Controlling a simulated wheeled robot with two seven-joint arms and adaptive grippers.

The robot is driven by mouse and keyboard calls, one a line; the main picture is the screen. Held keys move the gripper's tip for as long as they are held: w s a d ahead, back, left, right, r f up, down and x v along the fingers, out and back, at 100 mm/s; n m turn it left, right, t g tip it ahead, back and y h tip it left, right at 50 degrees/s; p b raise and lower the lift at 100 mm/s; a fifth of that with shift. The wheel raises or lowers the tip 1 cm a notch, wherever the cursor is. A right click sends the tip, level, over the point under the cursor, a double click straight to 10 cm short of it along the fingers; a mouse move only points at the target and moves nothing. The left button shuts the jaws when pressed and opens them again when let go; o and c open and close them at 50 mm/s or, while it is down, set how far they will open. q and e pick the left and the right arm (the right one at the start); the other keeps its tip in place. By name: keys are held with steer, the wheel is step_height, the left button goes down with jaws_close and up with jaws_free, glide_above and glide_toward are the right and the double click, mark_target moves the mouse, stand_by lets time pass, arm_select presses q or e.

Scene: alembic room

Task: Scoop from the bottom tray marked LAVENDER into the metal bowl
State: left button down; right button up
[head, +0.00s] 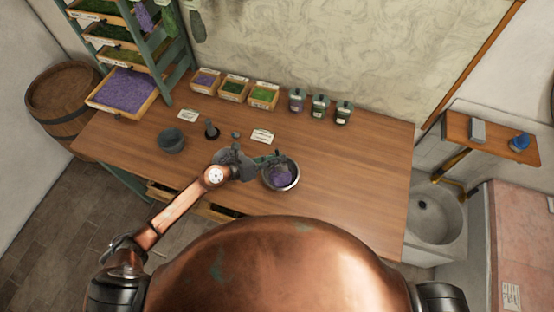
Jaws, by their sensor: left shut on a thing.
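The bottom tray (146,104) of the green rack at the far left is pulled out and full of purple lavender (122,88). The metal bowl (293,184) stands on the table near its front edge, with purple material (281,175) in its opening. My left gripper (256,163) is at the left rim of the bowl, shut on what looks like a scoop whose small dark end reaches over the bowl. The gripper hides most of the scoop. I cannot tell whether any of the purple sits on the scoop. My right gripper is out of view.
A dark mortar (171,141) and a small dark item (211,130) stand left of the gripper. Three small trays (234,90) and three jars (320,106) line the back. Two label cards (262,136) lie on the table. The right part of the table (370,160) is clear.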

arm_select(q)
steer(key=m+t+b, duration=0.1)
steer(key=m+b, duration=0.1)
steer(key=b, duration=0.2)
steer(key=m+t+h+b, duration=0.1)
steer(key=m+b, duration=0.2)
steer(key=b, duration=0.1)
steer(key=r+m+t+b, duration=0.1)
steer(key=m+t+b, duration=0.1)
steer(key=b, duration=0.3)
steer(key=shift+r+m+h+b, duration=0.2)
steer(key=shift+m+h+b, duration=0.1)
steer(key=shift+m+b, duration=0.15)
steer(key=shift+r, duration=0.15)
